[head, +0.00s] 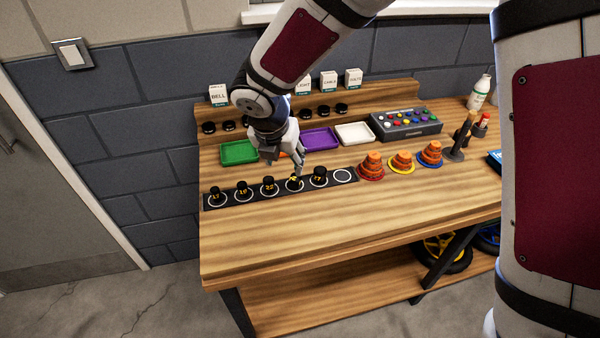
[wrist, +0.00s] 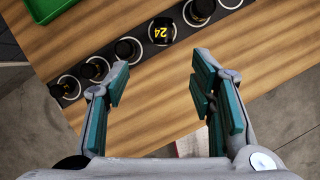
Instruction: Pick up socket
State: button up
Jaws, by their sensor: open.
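Several black sockets with yellow numbers stand upright in a row on a black strip (head: 331,182) at the front of the bench. The socket marked 24 (wrist: 162,32) is nearest the line between my fingers in the wrist view. In the head view, this fourth socket from the left (head: 294,184) is just below my fingertips. My gripper (head: 287,166) is above the row, open and empty. In the wrist view, my gripper (wrist: 160,70) has its teal-padded fingers wide apart, with only bare wood between the tips. The ring at the strip's right end (head: 342,175) is empty.
A green tray (head: 239,152), a purple tray (head: 320,139) and a white tray (head: 354,133) lie behind the row. Stacked orange cones (head: 370,167) stand to the right. A grey box with coloured knobs (head: 405,124) is farther back. The front bench top is clear.

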send_over(293, 182)
jog(key=s, duration=0.2)
jog(key=f, duration=0.4)
jog(key=a+f, duration=0.1)
jog(key=f, duration=0.2)
jog(key=shift+d+x, duration=0.2)
jog(key=shift+x, duration=2.55)
grip_shut()
